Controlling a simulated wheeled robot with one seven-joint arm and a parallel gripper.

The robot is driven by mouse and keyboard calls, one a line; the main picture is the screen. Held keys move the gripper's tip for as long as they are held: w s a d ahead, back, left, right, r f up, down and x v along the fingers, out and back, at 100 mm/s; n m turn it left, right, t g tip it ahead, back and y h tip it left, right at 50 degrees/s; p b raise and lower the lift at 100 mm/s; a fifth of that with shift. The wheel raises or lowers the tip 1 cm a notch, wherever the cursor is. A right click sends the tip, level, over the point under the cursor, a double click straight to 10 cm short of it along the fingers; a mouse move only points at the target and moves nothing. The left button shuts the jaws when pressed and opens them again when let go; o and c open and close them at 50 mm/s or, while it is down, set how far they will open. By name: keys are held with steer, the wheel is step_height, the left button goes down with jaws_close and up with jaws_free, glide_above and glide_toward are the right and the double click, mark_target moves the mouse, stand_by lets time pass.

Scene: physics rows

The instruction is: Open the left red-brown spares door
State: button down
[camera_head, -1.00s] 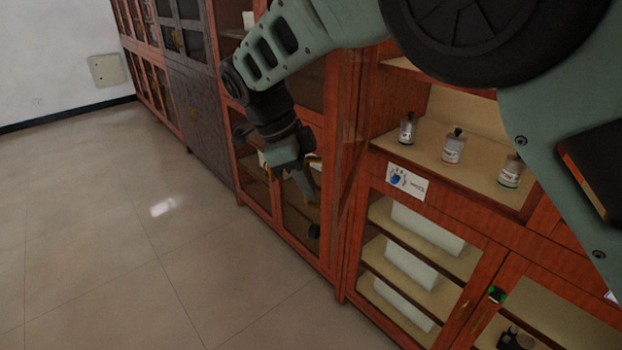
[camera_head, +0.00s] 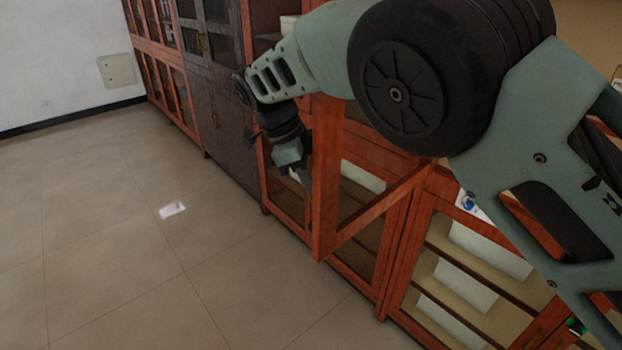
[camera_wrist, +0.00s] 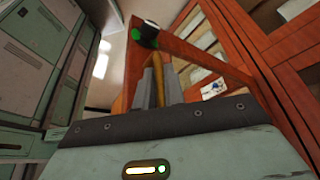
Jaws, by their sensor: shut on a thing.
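The red-brown glass-paned door (camera_head: 325,190) stands swung out from the cabinet front in the head view, its lower rail running back to the right. Its frame also shows in the wrist view (camera_wrist: 205,57). My gripper (camera_head: 304,182) is at the door's free edge, partly hidden behind its frame. In the wrist view, my gripper (camera_wrist: 158,84) is shut on a slim brass handle (camera_wrist: 155,80). A black and green knob-like piece (camera_wrist: 146,36) shows just beyond the fingers. My arm hides the upper door and much of the cabinet opening.
A lower glass-fronted cabinet (camera_head: 410,285) with white boxes (camera_head: 463,290) stands at the right. A dark grey cabinet (camera_head: 222,115) and more red-brown cabinets (camera_head: 165,75) continue to the far left. The tiled floor (camera_head: 130,240) in front is clear.

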steer(key=shift+w, duration=0.1)
steer(key=c, duration=1.5)
jaws_free()
steer(key=shift+d, duration=0.1)
steer(key=shift+r, duration=0.1)
steer(key=shift+a+r, duration=0.2)
steer(key=shift+r, duration=0.05)
steer(key=p+v, duration=0.5)
steer(key=v, duration=1.1)
steer(key=shift+a+r+p, duration=0.1)
steer(key=shift+r+p, duration=0.25)
steer(key=shift+p, duration=0.05)
